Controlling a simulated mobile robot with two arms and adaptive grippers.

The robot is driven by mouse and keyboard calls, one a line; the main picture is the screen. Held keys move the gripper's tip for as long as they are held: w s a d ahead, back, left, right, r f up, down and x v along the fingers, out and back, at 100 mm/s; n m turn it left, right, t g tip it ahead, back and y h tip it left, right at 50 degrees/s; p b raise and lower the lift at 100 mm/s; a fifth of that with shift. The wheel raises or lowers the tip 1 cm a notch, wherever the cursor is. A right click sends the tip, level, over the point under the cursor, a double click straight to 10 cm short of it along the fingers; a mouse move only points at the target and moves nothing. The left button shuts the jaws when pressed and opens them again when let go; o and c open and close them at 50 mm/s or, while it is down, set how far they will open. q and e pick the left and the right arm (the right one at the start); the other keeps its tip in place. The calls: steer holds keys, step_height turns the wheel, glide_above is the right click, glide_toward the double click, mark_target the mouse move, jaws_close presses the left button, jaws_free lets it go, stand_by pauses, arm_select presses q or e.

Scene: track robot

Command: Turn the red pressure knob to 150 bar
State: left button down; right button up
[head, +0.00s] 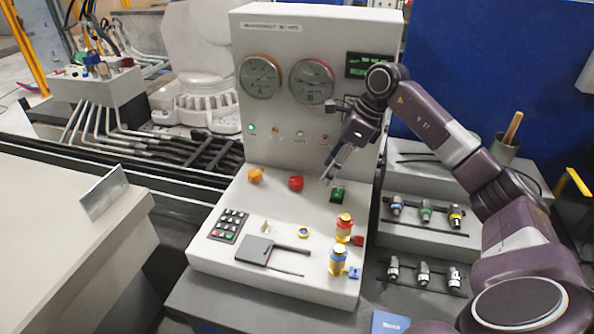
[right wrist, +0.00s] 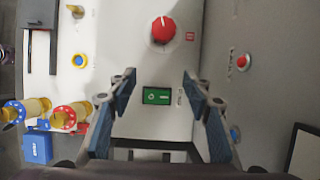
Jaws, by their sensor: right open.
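The red knob (head: 296,183) sits on the sloped front panel of the grey console (head: 225,195), between an orange knob (head: 255,175) and a green rocker switch (head: 338,194). In the right wrist view the red knob (right wrist: 163,30) shows a white pointer line, beyond my fingertips. My right gripper (head: 330,178) is open and empty, above the panel near the green switch. In the right wrist view its fingers (right wrist: 158,78) stand on either side of the green switch (right wrist: 157,96), apart from the red knob. Two round gauges (head: 260,77) (head: 312,82) are on the upright panel; their readings are too small to tell. My left gripper is not in view.
Yellow-topped fittings with red (head: 344,228) and blue (head: 338,260) rings stand at the panel's lower right. A keypad (head: 229,226) and a grey plate (head: 258,249) are at the lower left. Connectors (head: 426,213) sit on a rack to the right.

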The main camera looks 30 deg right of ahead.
steer(key=p, duration=0.2)
glide_above(295, 179)
steer(key=s+d, duration=0.1)
steer(key=s, duration=0.1)
steer(key=shift+w+f, duration=0.15)
steer(key=shift+w, duration=0.05)
steer(key=p+x, duration=0.1)
steer(key=x, duration=0.2)
steer(key=shift+f, duration=0.4)
steer(key=shift+w+f, duration=0.1)
steer(key=shift+f, duration=0.45)
steer(key=c, duration=1.1)
steer(key=shift+c, duration=0.2)
